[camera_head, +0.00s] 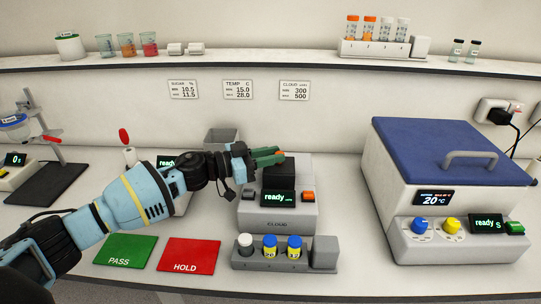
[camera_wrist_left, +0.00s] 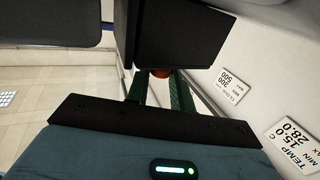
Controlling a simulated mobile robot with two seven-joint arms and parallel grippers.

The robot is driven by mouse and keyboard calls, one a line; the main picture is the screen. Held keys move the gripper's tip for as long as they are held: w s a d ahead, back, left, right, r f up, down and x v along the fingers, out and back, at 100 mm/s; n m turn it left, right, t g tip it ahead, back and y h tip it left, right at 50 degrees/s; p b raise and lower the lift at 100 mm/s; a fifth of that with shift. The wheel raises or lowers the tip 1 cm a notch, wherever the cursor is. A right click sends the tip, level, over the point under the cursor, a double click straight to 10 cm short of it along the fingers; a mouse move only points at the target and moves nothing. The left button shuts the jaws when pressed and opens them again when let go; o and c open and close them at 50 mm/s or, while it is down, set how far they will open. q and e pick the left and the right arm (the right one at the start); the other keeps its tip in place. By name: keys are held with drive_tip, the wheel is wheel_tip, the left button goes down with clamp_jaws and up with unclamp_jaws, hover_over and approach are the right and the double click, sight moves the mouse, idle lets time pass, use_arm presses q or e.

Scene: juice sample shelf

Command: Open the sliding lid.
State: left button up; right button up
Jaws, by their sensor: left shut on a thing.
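The grey CLOUD meter (camera_head: 277,213) stands mid-counter, its screen reading "ready". A black block-shaped lid (camera_head: 279,178) sits on its top. My left gripper (camera_head: 268,156) reaches in from the left, its green fingers closed at the top of the black lid. In the left wrist view, a small orange-brown piece (camera_wrist_left: 161,73) shows between the green fingers, by a large dark block (camera_wrist_left: 180,30). The fingers are shut on this piece, which seems to be the lid's knob. The fingers partly hide it, and I cannot tell how far the lid has slid. My right gripper is out of view.
A rack (camera_head: 325,254) with several vials stands before the meter. Green PASS (camera_head: 125,248) and red HOLD (camera_head: 189,254) mats lie left of it. A grey open bin (camera_head: 222,137) stands behind my arm. A large blue-lidded box (camera_head: 435,150) fills the right.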

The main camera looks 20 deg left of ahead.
use_arm(q)
clamp_jaws()
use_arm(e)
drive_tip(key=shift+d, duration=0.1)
